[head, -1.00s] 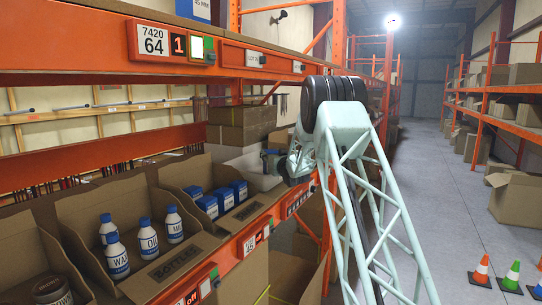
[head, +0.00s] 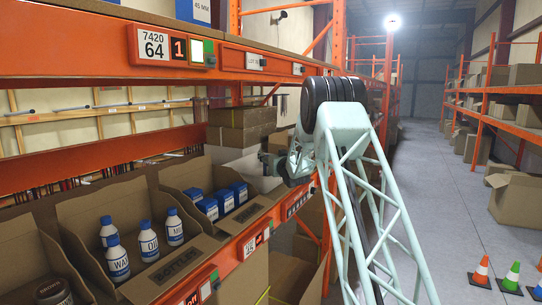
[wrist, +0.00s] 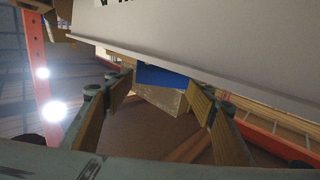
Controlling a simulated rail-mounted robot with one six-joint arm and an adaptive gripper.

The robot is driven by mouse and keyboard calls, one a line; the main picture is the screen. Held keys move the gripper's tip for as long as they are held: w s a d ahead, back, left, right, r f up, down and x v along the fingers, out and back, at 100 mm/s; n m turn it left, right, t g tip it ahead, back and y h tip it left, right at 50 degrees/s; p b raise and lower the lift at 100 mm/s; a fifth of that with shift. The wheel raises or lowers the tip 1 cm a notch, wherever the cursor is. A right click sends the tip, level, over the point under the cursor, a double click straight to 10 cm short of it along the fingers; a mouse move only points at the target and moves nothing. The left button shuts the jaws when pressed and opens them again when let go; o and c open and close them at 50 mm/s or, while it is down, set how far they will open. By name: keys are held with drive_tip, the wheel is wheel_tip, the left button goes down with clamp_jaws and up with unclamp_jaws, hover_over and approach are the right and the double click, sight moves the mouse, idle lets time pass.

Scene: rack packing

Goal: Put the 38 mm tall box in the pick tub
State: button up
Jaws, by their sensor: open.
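Several blue-and-white boxes (head: 222,200) stand in a cardboard bin on the shelf in the head view; their heights cannot be read. I cannot tell if this is the pick tub. In the wrist view my gripper (wrist: 164,92) is open, its two tan-padded fingers apart. A box with a blue face and a greyish side (wrist: 160,97) shows between and beyond the fingertips; contact cannot be made out.
A large pale panel (wrist: 200,45) crosses the top of the wrist view, close to the fingers. Bottles (head: 148,240) stand in the neighbouring bin. Orange shelf beams (head: 90,68) run above and below. Brown cartons (head: 240,125) stand behind my gripper. The aisle (head: 430,190) at right is open.

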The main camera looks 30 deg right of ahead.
drive_tip(key=shift+s+r+p, duration=0.1)
drive_tip(key=shift+r+p, duration=0.3)
drive_tip(key=shift+r, duration=0.05)
drive_tip(key=shift+s+f, duration=0.15)
drive_tip(key=shift+s, duration=0.2)
drive_tip(key=s+a+b, duration=0.2)
drive_tip(key=s, duration=0.9)
idle(0.5)
